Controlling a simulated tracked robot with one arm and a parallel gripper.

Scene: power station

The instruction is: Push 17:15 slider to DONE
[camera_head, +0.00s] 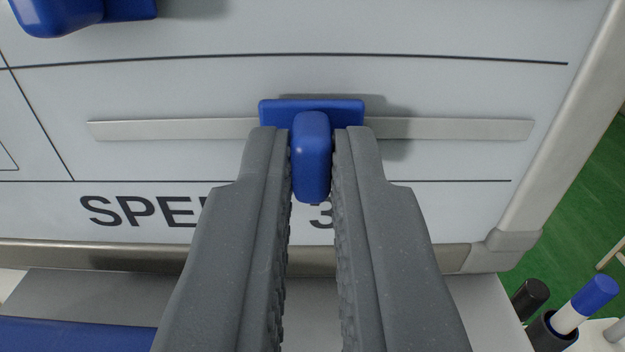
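A blue slider (311,158) with a wide base plate sits near the middle of a light grey horizontal rail (450,129) on a whiteboard panel (450,90). Its knob sticks out towards me. My gripper (312,150) has its two grey fingers on either side of the knob. The fingertips are very close to the knob; I cannot tell whether both touch it. Black lettering starting "SPE" (140,211) lies below the rail, partly hidden by my fingers. No "17:15" or "DONE" label shows.
Part of another blue slider (55,15) shows at the upper left. The board's metal frame (560,130) runs along the right and bottom. Marker pens (570,310) stand in a holder at the lower right. A blue object (70,335) lies at the lower left.

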